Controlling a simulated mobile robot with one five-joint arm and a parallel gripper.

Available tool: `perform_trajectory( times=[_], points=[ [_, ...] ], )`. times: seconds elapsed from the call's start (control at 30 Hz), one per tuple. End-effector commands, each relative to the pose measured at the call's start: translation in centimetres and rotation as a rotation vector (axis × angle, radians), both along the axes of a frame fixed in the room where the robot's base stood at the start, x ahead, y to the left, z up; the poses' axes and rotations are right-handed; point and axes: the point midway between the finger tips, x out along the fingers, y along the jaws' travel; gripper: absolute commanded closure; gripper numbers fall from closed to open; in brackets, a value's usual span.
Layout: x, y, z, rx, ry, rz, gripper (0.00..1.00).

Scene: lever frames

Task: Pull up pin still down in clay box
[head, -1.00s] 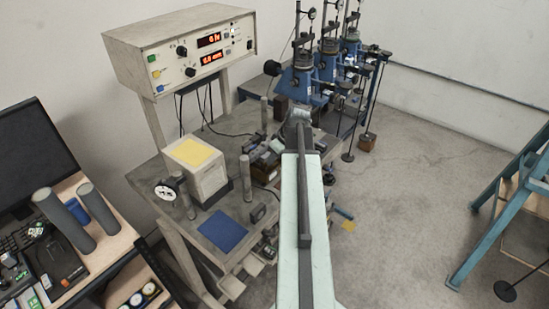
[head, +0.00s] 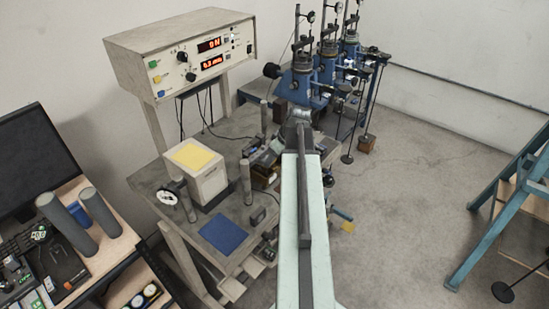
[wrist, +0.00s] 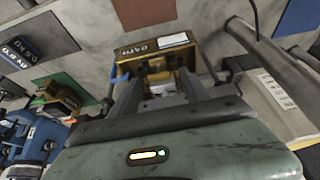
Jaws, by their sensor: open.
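In the wrist view a brown-gold box (wrist: 145,18) with lettering I cannot read for sure lies just beyond my gripper (wrist: 158,88). My gripper's dark fingers stand apart, one on each side of a pale part at the box's near side. I cannot tell whether the fingers touch it. No pin can be made out with certainty; the fingers and wrist hide much of that area. In the head view my arm covers my gripper and what lies right under it.
A control unit (head: 180,50) with red displays stands above the bench. A white block with a yellow top (head: 195,170) and a blue mat (head: 223,232) are on the bench. Blue machines (head: 300,80) stand behind. Open floor (head: 420,200) lies to the right.

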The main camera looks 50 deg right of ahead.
Motion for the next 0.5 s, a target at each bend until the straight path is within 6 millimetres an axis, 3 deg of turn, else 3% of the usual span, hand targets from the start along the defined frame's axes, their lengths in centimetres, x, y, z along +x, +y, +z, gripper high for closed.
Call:
perform_trajectory(
  times=[0.4, 0.5],
  points=[
    [-2.4, -0.2, 6.7, 0.0, 0.0, -0.001, 0.45],
    [-2.8, -0.2, 7.3, 0.0, 0.0, 0.0, 0.45]
  ],
)
